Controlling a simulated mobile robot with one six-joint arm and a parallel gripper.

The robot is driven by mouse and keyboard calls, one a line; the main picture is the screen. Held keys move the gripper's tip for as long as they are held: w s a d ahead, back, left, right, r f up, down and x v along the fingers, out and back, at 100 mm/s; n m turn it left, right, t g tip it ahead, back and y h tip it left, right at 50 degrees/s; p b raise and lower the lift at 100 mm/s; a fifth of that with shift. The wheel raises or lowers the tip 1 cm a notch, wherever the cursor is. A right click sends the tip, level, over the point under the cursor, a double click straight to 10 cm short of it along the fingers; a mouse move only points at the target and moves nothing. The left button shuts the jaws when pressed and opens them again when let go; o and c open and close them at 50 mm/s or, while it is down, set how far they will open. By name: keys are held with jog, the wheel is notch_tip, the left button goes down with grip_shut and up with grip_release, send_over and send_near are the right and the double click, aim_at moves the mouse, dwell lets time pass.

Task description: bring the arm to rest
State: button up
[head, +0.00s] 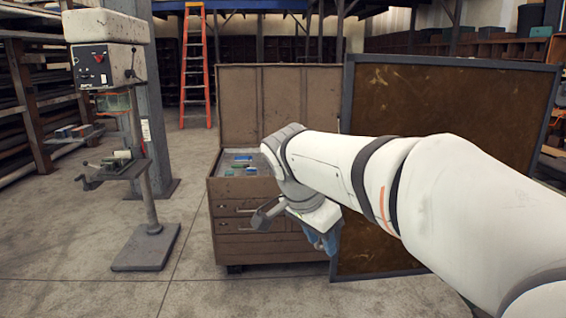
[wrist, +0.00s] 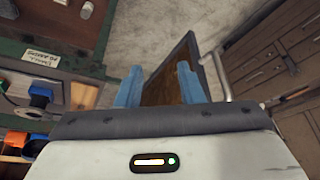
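My white arm reaches from the lower right to the middle of the head view, ending in my gripper (head: 322,240) with blue fingers, in front of the brown tool chest. In the wrist view, the two blue fingers of my gripper (wrist: 160,84) stand apart with a clear gap. I see nothing held between them. The fingers point toward the floor and a dark framed panel (wrist: 176,90) beyond. My arm hides part of the chest and panel in the head view.
The open tool chest (head: 240,222) stands beside the large framed panel (head: 440,95). A drill press (head: 105,60) stands left, an orange ladder (head: 195,65) behind. A dark green surface with a label (wrist: 40,58) and blue items is left in the wrist view.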

jog(key=s+d+f+n+y+p, duration=0.1)
jog(key=s+d+f+n, duration=0.3)
jog(key=s, duration=0.4)
jog(key=s+d+f+n+y+p, duration=0.2)
jog(key=s+d+f+n+p, duration=0.2)
jog(key=s+n, duration=0.2)
jog(key=shift+s+n+y, duration=0.3)
jog(key=shift+s, duration=0.9)
